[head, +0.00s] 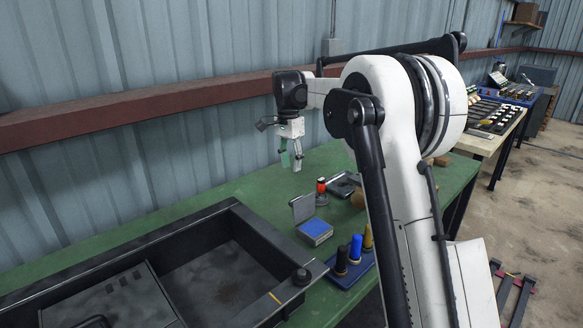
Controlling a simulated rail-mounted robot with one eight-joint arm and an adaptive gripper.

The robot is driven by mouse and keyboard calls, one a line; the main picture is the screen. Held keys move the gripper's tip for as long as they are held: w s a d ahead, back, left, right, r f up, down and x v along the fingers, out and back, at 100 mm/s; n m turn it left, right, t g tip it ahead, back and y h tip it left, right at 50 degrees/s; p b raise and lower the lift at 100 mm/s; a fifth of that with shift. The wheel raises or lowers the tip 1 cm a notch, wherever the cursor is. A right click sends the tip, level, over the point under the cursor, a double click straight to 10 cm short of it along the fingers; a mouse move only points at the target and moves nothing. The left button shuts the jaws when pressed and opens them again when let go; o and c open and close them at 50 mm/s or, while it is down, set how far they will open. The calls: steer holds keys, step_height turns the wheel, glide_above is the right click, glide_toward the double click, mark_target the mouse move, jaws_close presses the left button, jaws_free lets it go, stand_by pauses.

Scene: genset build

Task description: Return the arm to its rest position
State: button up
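My gripper (291,162) hangs from the black wrist of my white arm, fingers pointing down. It is above the green workbench (190,205), near the wall. The two fingers stand apart and nothing clear shows between them. One finger has a green face; whether that is a pad or something else is too small to tell. My arm is folded and raised in the middle of the view, and hides part of the bench behind it.
A black open-topped tray (255,240) fills the front left. A red-brown beam (140,105) runs along the wall.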

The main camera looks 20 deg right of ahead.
stand_by(0.3)
steer(key=s+a+r+n+t, duration=0.2)
steer(key=s+r+n, duration=0.15)
steer(key=s, duration=0.75)
steer(key=s+a+r+n+t, duration=0.2)
steer(key=s+r+n, duration=0.15)
steer(key=s, duration=0.75)
steer(key=s+f+n+t, duration=0.2)
steer(key=s+f+n, duration=0.1)
steer(key=s, duration=0.7)
steer(key=s+a+f+n+t, duration=0.1)
steer(key=s+f+n+t, duration=0.1)
steer(key=s+f, duration=0.4)
steer(key=s, duration=0.4)
steer(key=shift+s+a+n, duration=0.25)
steer(key=shift+s+n, duration=0.1)
steer(key=shift+n, duration=0.05)
steer(key=shift+r, duration=0.15)
step_height(320, 180, up, 7)
steer(key=p, duration=0.6)
steer(key=shift+f+p, duration=0.2)
steer(key=shift+p, duration=0.2)
